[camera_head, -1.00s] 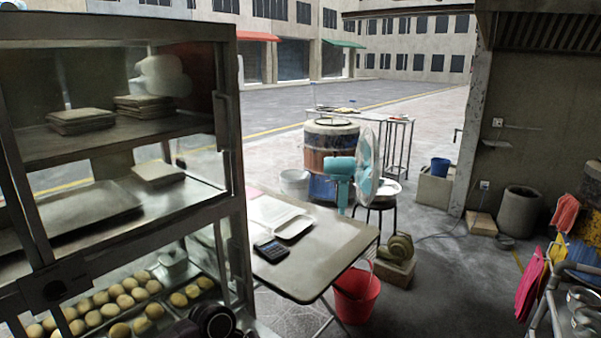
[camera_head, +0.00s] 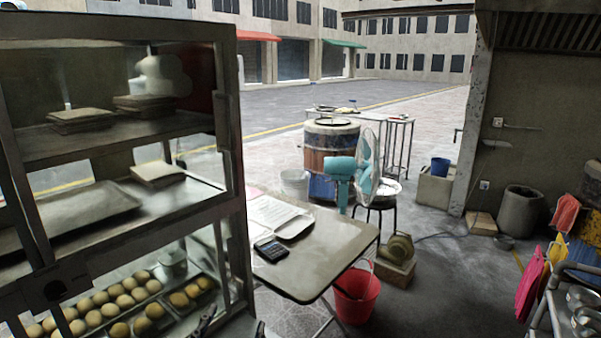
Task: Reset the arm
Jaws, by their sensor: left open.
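My left gripper (camera_head: 232,327) shows only at the bottom edge of the head view. Its two dark fingertips stand well apart, one in front of the glass cabinet's lower right corner and one just right of it. The gripper is open, and I see nothing between the fingertips. The rest of the left arm is below the picture. My right gripper is not in view.
A glass cabinet (camera_head: 232,150) with trays of round buns (camera_head: 125,300) fills the left. A table (camera_head: 325,270) with a calculator (camera_head: 270,249) stands right of it, a red bucket (camera_head: 356,300) beneath. A barrel oven (camera_head: 318,148) and a fan (camera_head: 367,160) stand behind. Floor is clear at centre right.

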